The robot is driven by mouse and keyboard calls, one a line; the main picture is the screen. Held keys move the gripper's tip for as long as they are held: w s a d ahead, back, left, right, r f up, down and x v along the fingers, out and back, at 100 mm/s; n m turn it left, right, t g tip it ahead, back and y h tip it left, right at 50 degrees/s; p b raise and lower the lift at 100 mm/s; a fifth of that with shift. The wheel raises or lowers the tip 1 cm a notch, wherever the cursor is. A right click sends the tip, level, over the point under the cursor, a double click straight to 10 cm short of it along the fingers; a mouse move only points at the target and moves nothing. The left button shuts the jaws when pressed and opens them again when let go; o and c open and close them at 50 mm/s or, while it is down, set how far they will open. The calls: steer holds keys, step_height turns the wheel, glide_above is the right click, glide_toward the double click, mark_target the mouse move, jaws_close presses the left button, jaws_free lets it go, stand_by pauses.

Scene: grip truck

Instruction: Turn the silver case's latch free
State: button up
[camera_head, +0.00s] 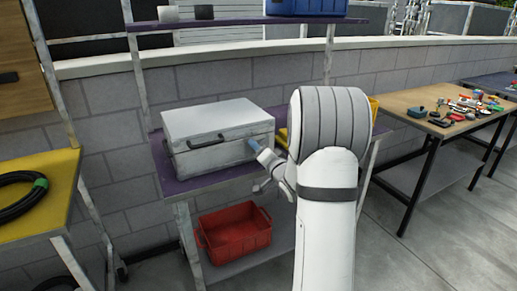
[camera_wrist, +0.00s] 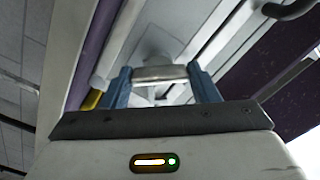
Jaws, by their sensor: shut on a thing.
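The silver case (camera_head: 215,122) sits closed on the purple middle shelf (camera_head: 195,182) of a rack, with a dark handle (camera_head: 206,142) on its front. My gripper (camera_head: 254,145) is at the right part of the case's front. In the wrist view, the blue fingers of my gripper (camera_wrist: 163,78) stand on either side of a small metal latch (camera_wrist: 160,73) and are shut on it. The silver case (camera_wrist: 205,40) fills the area behind the latch. In the head view the latch is hidden by my gripper.
A red crate (camera_head: 235,233) stands on the lower shelf. A yellow bin (camera_head: 374,108) is partly hidden behind my arm. A yellow table (camera_head: 40,205) with a coiled black hose is at left. A wooden table (camera_head: 410,100) with small parts is at right.

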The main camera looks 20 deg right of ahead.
steer(key=m+p, duration=0.2)
steer(key=m, duration=0.2)
steer(key=shift+r+m, duration=0.1)
steer(key=shift+m, duration=0.2)
steer(key=shift+m+p, duration=0.5)
steer(key=shift+m, duration=0.9)
steer(key=o, duration=1)
steer(key=s, duration=0.7)
steer(key=shift+s+d, duration=0.15)
steer(key=shift+s, duration=0.25)
